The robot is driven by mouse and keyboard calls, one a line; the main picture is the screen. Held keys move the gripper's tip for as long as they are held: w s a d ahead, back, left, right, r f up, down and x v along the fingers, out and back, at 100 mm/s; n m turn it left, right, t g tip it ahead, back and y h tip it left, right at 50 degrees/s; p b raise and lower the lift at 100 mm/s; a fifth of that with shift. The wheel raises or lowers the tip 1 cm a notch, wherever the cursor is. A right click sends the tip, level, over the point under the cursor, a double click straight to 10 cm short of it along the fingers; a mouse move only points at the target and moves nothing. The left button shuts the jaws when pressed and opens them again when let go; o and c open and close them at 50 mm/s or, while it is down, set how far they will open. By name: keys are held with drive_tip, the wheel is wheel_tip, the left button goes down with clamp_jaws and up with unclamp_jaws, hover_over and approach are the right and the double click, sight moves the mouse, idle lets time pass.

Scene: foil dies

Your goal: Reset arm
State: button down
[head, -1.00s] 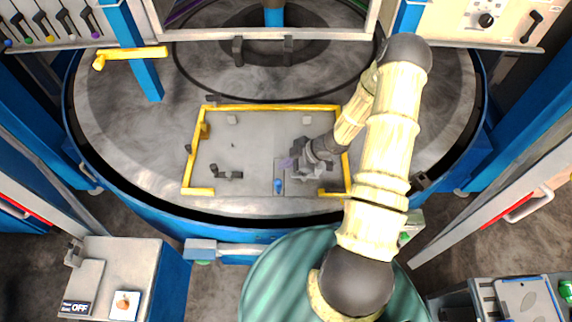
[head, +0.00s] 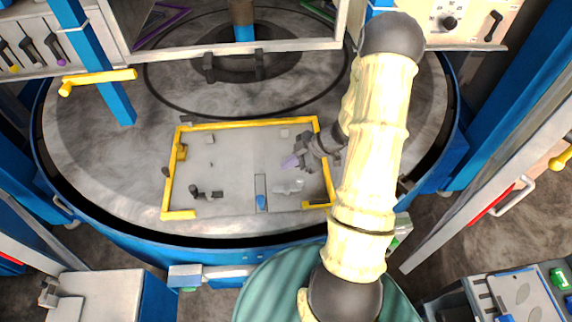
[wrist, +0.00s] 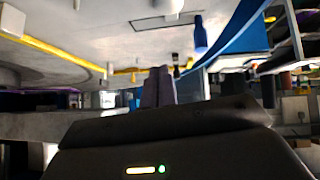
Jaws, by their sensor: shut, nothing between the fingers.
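My gripper (head: 291,161) is at the right inside part of the yellow-framed plate (head: 230,160) in the head view. Its purple-grey fingers are together and hold nothing. In the wrist view the shut fingers (wrist: 158,88) stand at the middle, above the dark gripper body.
The round grey table (head: 90,130) carries the plate. A blue-ended piece (head: 261,203) sits at the plate's front edge, with a dark clamp-like piece (head: 205,192) to its left. A yellow handle (head: 97,80) and blue posts (head: 92,62) stand at the left. The plate's middle is clear.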

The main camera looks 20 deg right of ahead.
drive_tip(key=shift+w, duration=0.1)
drive_tip(key=w+r+m+t+h+b, duration=0.3)
drive_tip(key=r+m+h+b, duration=0.1)
drive_tip(key=r+m+h, duration=0.3)
drive_tip(key=s+a+m+g+b, duration=0.1)
drive_tip(key=s+a+m+g, duration=0.1)
drive_tip(key=s+a+m, duration=0.2)
drive_tip(key=s+a+m+g+h+b, duration=0.1)
drive_tip(key=s+a+m, duration=0.3)
drive_tip(key=s, duration=0.6)
drive_tip(key=shift+s+a+r+g+b, duration=0.25)
drive_tip(key=shift+s+r+g+b, duration=0.2)
drive_tip(key=shift+g+b, duration=0.2)
